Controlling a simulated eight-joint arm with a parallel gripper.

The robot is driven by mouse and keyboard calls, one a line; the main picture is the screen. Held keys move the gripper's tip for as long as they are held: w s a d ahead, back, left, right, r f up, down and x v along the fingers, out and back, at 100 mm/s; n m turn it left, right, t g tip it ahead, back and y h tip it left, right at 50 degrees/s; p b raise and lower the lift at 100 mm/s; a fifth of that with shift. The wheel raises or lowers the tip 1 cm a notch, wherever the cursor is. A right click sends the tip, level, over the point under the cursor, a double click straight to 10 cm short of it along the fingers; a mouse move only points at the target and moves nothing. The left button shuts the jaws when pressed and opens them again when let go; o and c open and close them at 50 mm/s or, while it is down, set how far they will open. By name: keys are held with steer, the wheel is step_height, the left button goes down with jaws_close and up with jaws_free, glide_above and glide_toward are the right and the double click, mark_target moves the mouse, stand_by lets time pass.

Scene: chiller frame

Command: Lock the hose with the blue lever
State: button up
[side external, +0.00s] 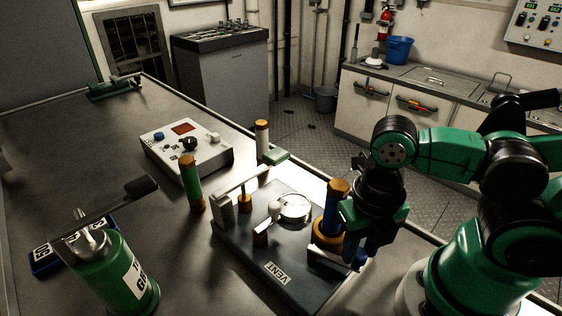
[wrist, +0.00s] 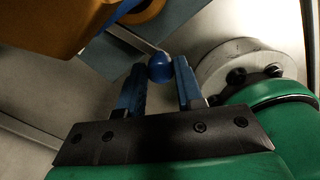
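The blue lever shows in the wrist view as a pale bar ending in a round blue knob (wrist: 160,68). My gripper (wrist: 160,82) is open, with one blue finger on each side of the knob. The knob sits at the fingertips; I cannot tell whether either finger touches it. In the side view my gripper (side external: 368,242) is low at the right edge of the dark VENT plate (side external: 262,282), and it partly hides the lever. A blue hose piece (side external: 334,208) with an orange-brown cap stands upright in an orange collar (side external: 327,232) just left of my gripper.
A green-and-orange cylinder (side external: 191,184), a white control box (side external: 187,150) and a green canister (side external: 125,275) stand to the left. Bare tabletop lies between them.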

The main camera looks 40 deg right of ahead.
steer(key=shift+s+a, duration=0.15)
steer(key=shift+a, duration=0.75)
steer(key=o, duration=0.4)
step_height(320, 180, up, 8)
stand_by(0.8)
